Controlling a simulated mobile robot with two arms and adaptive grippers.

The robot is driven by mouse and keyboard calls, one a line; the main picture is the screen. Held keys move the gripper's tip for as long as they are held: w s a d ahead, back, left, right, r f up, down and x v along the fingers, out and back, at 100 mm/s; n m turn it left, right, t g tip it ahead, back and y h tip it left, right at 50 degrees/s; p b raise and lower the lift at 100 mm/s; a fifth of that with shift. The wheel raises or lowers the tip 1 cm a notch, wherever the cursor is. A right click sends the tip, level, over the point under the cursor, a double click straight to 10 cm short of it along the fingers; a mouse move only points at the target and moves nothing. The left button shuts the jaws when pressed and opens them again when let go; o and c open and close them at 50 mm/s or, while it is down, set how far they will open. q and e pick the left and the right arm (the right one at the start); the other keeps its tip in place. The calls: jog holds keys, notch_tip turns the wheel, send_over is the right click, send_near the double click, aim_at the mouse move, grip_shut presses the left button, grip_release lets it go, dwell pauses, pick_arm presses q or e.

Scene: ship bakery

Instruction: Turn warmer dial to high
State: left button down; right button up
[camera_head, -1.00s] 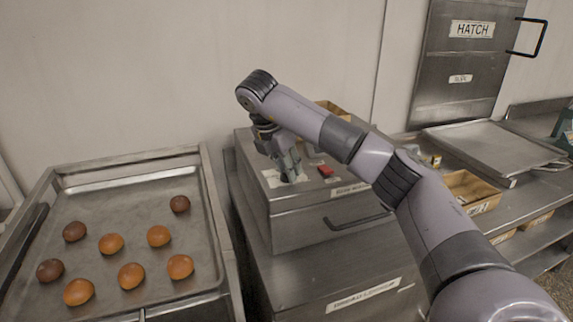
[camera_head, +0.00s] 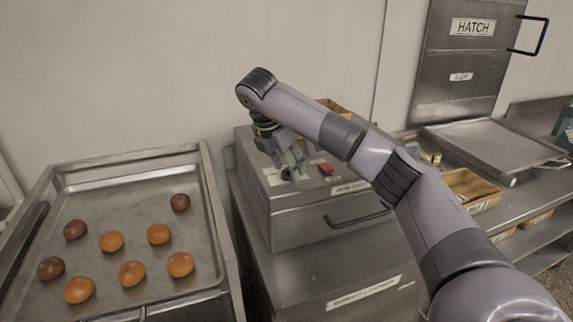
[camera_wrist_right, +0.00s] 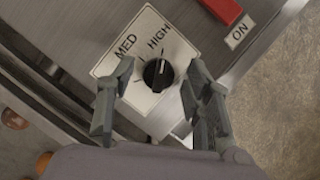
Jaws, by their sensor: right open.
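The warmer (camera_head: 290,235) is a steel box on a counter, with a handle on its front. Its dial (camera_wrist_right: 158,75) is a black knob on a white plate (camera_wrist_right: 110,66) marked MED and HIGH. A pale mark on the knob points up in the right wrist view, toward the HIGH side. My right gripper (camera_wrist_right: 159,68) is open, with one finger on each side of the dial and gaps between them and the knob. In the head view my right gripper (camera_head: 290,170) is over the warmer's top and hides the dial. My left gripper is not in view.
A red switch (camera_head: 326,169) marked ON sits beside the dial plate. A tray (camera_head: 205,225) with several buns stands at the left. A wooden box (camera_head: 484,207) and a flat tray (camera_head: 480,140) lie at the right. The wall is close behind the warmer.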

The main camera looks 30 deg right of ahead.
jog(key=v, duration=1.2)
dwell(0.5)
